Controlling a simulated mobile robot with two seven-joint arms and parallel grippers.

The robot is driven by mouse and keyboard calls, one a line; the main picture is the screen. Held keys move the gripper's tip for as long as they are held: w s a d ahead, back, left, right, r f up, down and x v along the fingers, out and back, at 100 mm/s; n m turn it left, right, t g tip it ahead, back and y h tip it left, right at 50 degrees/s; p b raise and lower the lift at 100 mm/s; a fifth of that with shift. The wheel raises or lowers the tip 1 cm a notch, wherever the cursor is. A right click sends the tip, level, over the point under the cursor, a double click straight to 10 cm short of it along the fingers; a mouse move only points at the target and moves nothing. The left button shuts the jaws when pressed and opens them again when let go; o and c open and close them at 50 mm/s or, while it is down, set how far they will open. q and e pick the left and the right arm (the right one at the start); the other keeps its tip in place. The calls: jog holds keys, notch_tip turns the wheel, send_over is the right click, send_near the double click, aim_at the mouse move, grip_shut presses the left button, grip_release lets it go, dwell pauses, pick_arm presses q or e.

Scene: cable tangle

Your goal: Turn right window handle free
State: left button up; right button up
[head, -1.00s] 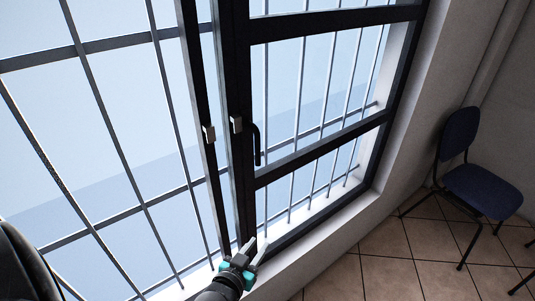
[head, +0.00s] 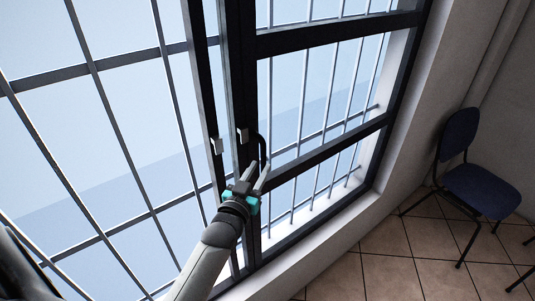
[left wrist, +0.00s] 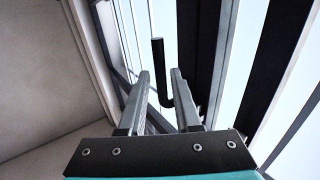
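The right window handle is a black curved bar (head: 262,150) on the dark frame of the right-hand window. My left gripper (head: 257,168) is just below it in the head view, its fingers pointing up towards it. In the left wrist view the handle (left wrist: 158,62) appears as a dark bar with a bent lower end, seen between the fingers of my left gripper (left wrist: 160,73). The fingers are apart, with gaps visible on both sides of the handle. I cannot tell how deep the handle sits between them. My right gripper is not in view.
Dark window frame posts (head: 240,60) stand beside the handle, with small pale blocks (head: 243,136) on them. Metal bars (head: 305,90) run outside the glass. A pale sill (head: 290,262) runs below. A blue chair (head: 475,185) stands on the tiled floor at right.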

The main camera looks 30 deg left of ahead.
pick_arm(q)
jog(key=w+a, duration=0.1)
jog(key=w, duration=0.6)
jog(key=shift+a, duration=0.2)
grip_shut()
dwell(1.3)
